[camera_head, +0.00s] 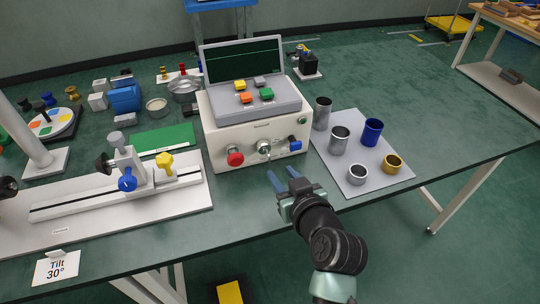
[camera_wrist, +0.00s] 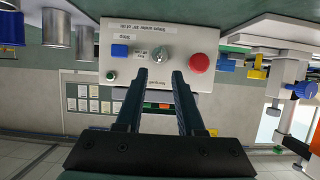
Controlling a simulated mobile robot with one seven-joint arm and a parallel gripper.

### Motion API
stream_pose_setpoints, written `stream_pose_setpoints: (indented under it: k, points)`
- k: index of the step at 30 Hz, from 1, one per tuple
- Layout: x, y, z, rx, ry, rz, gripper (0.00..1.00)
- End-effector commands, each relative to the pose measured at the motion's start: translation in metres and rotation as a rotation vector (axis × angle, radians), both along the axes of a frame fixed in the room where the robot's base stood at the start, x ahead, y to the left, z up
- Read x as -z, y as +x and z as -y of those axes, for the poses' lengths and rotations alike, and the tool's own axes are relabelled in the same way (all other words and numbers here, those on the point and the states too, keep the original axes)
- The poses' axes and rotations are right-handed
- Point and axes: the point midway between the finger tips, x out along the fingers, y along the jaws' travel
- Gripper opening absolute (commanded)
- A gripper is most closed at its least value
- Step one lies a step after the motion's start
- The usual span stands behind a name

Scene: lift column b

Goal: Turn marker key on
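A white control box (camera_head: 253,140) stands on the bench. A silver round key switch (camera_head: 264,147) is in the middle of its front panel, and it also shows in the wrist view (camera_wrist: 159,54), where the panel appears upside down. The small labels beside it are too small to read surely, so I cannot tell the key's setting. My gripper (camera_head: 283,173) is in front of the panel, apart from it. Its two dark blue fingers are open and empty. In the wrist view the gripper (camera_wrist: 161,76) has its fingertips just below the switch, one on each side.
On the panel, a red mushroom button (camera_head: 235,156) is left of the switch and a blue part (camera_head: 295,146) is right. A grey mat (camera_head: 375,177) with several metal cups lies right of the box. A white rail fixture (camera_head: 80,213) lies left. The bench directly before the box is clear.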

Motion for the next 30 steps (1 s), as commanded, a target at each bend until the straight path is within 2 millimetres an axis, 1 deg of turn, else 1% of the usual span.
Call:
stream_pose_setpoints:
  k: [1,6,12,15,21,29,30]
  points:
    - [0.004,0.01,-0.003,-0.001,-0.001,-0.001,0.38]
    - [0.016,0.038,-0.012,-0.002,-0.002,0.0,0.38]
    - [0.028,0.064,-0.021,0.0,-0.001,0.0,0.38]
    - [0.032,0.073,-0.024,0.0,-0.001,0.001,0.38]
    - [0.035,0.082,-0.027,0.0,-0.001,0.001,0.38]
    - [0.035,0.082,-0.027,0.001,0.0,0.002,0.38]
    - [0.035,0.082,-0.027,0.001,0.0,0.001,0.34]
